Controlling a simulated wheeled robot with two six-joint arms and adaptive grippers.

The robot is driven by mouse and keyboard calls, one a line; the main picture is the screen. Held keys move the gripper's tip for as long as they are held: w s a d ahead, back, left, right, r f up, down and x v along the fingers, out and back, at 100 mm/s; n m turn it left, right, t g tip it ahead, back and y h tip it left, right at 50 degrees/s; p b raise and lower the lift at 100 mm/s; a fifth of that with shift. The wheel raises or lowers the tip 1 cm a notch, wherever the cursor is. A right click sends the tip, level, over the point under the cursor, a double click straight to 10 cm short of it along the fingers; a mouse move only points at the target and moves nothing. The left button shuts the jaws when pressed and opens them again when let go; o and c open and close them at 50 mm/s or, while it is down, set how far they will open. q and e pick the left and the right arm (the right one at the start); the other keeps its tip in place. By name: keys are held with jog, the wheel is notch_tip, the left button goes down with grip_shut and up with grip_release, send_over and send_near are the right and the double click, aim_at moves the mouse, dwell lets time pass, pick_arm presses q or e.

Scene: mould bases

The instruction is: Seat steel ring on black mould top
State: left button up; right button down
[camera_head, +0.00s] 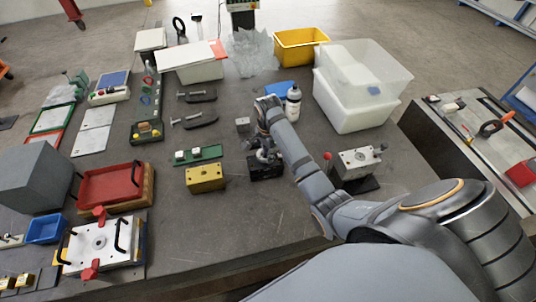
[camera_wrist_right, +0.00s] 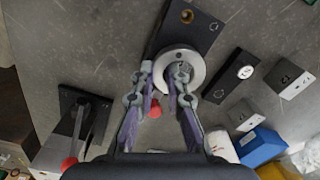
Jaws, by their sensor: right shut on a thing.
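The black mould top (camera_head: 268,173) is a dark block on the bench, just below my right gripper (camera_head: 264,152) in the head view. In the right wrist view the black block (camera_wrist_right: 205,28) has a brass-coloured hole near its far end. The steel ring (camera_wrist_right: 198,62) is a bright flat ring over the block's near end. My right gripper (camera_wrist_right: 163,73) is shut on the ring's left side, one finger appearing inside the hole and one outside. I cannot tell whether the ring touches the block. In the head view the ring is hard to make out. My left gripper is not in view.
A yellow block (camera_head: 205,180) and a green strip (camera_head: 208,154) lie left of the black block. A grey steel block with a red-knobbed lever (camera_head: 356,163) stands to its right.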

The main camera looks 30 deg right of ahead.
jog(key=shift+f, duration=0.55)
jog(key=shift+r, duration=0.2)
jog(key=shift+r, duration=0.45)
jog(key=shift+f, duration=0.7)
dwell(1.2)
jog(key=shift+r, duration=0.15)
jog(key=shift+r, duration=0.55)
jog(key=c, duration=1.3)
grip_release()
